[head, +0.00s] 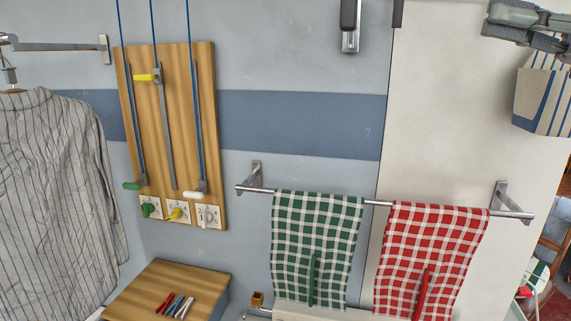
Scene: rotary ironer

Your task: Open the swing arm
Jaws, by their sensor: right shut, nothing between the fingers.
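My right gripper (515,14) is at the top right corner, grey, shut and empty, partly cut off by the frame's edge. A blue-and-white striped thing (540,98) shows just below it; I cannot tell if they touch. No part is plainly marked as the swing arm. A metal bar (65,46) runs out from a wall bracket at the upper left, above a hanging striped shirt (50,170). A dark and metal fitting (349,30) is on the wall at the top middle. The right gripper is far from the bar. My left gripper is not in view.
A wooden board (210,120) carries cords with coloured handles. A metal rail (378,203) holds a green checked towel (315,240) and a red checked towel (430,260). A wooden top (150,275) holds several pens. The pale wall panel (450,110) above the rail is clear.

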